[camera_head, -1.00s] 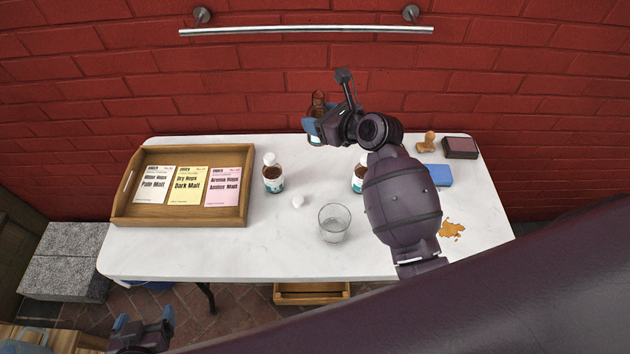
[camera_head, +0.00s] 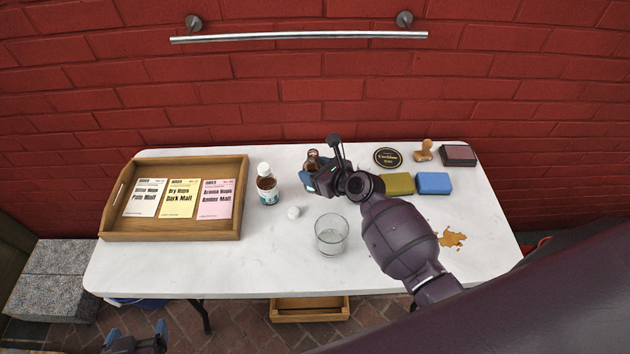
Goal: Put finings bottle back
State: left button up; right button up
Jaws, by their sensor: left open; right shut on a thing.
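My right gripper (camera_head: 310,176) is shut on a brown bottle (camera_head: 313,158) over the back middle of the table. The gripper covers its lower part, so I cannot tell whether it touches the tabletop or read its label. No white cap shows on its top. Another brown bottle (camera_head: 267,187) with a white cap and a white-and-teal label stands upright to its left, beside the tray. A small white cap (camera_head: 293,212) lies on the table between that bottle and a glass. My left gripper (camera_head: 136,335) is open and empty, low at the bottom left, off the table.
A wooden tray (camera_head: 243,221) with several malt and hops packets stands at the left. A clear glass (camera_head: 331,235) stands at front centre. At the right are a black round coaster (camera_head: 388,157), a stamp (camera_head: 424,151), an ink pad (camera_head: 458,155), sponges (camera_head: 434,183) and an amber spill (camera_head: 452,238).

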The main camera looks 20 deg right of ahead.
jog(key=shift+f+b, duration=0.7)
jog(key=shift+f, duration=1.25)
jog(key=shift+f, duration=0.1)
jog(key=shift+f, duration=0.15)
jog(key=o, duration=0.8)
jog(key=shift+o, duration=1.2)
